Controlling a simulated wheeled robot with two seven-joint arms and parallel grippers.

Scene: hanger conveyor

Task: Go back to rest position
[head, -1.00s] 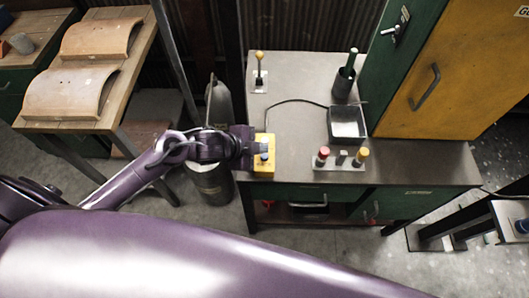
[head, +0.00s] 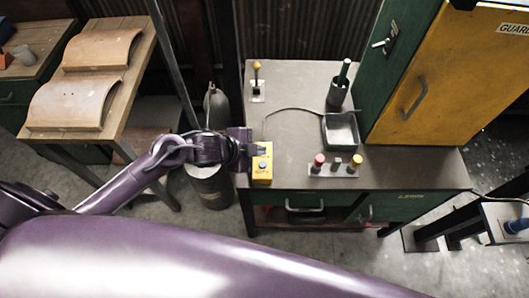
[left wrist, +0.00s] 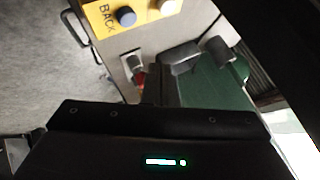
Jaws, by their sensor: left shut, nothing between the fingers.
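My purple left arm comes in from the left in the head view. Its dark left gripper (head: 262,150) is shut and empty, at the far end of a yellow button box (head: 262,174) on the left edge of the grey workbench. I cannot tell from the head view whether it touches the box. In the left wrist view, the shut fingers (left wrist: 153,92) show beyond the dark gripper body, and a yellow box (left wrist: 128,14) with the word BACK and a dark button shows at the top. My right gripper is not in view.
The grey workbench (head: 292,95) carries a lever (head: 257,78), a dark cup with a green-handled tool (head: 340,90), a tray (head: 341,130) and a button panel (head: 334,170). A grey cylinder (head: 209,187) stands on the floor under my forearm. A wooden table (head: 118,120) holds curved panels.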

